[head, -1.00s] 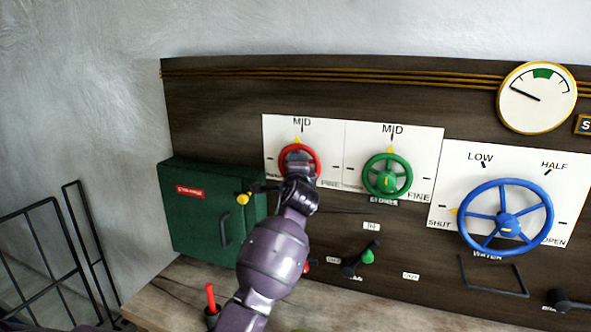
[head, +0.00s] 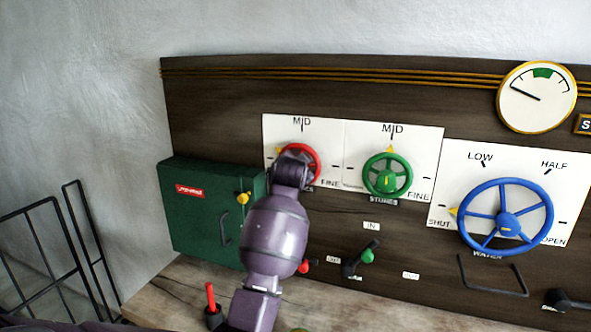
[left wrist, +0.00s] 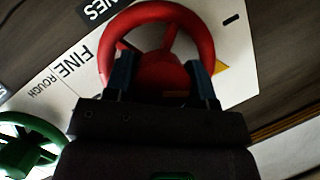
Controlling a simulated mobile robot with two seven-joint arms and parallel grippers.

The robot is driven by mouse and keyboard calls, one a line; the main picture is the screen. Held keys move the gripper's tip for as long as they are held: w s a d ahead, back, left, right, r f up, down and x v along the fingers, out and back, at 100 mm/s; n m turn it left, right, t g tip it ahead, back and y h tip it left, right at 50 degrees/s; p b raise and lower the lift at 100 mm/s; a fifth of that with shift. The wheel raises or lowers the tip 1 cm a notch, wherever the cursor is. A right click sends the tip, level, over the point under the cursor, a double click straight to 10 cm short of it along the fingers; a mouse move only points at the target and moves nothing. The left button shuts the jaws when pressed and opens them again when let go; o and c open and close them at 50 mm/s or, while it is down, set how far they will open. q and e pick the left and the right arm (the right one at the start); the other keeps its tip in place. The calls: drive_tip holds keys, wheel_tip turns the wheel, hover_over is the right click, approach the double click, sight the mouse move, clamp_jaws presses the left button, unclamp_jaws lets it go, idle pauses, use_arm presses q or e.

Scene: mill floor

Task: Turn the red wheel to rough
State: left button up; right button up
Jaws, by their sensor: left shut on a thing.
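The red wheel (head: 314,158) is mounted on the left white dial plate (head: 275,128), marked MID at the top and FINE at the right. Its yellow pointer (head: 272,152) is at the wheel's upper left, left of MID. The left side of the plate, where rough would be lettered, is hidden by my arm. My left gripper (left wrist: 165,75) is shut on the red wheel, with a dark finger on each side in the left wrist view. In the head view its fingers are hidden behind my wrist. My right gripper is not in view.
A green wheel (head: 405,172) sits close to the right, and a larger blue wheel (head: 545,220) further right. A green box (head: 200,215) stands left of my arm. Small levers, one with a green knob (head: 367,256), are below. A red-handled lever (head: 210,296) stands on the bench.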

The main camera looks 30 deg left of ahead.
use_arm(q)
drive_tip(key=n+h, duration=0.2)
drive_tip(key=n, duration=0.2)
drive_tip(key=shift+h, duration=0.4)
idle(0.4)
drive_tip(key=o, duration=0.9)
drive_tip(key=shift+s, duration=0.1)
drive_tip(key=b+v, duration=0.1)
drive_tip(key=v, duration=0.9)
drive_tip(key=shift+s, duration=0.3)
drive_tip(key=shift+d+r, duration=0.1)
drive_tip(key=shift+r, duration=0.05)
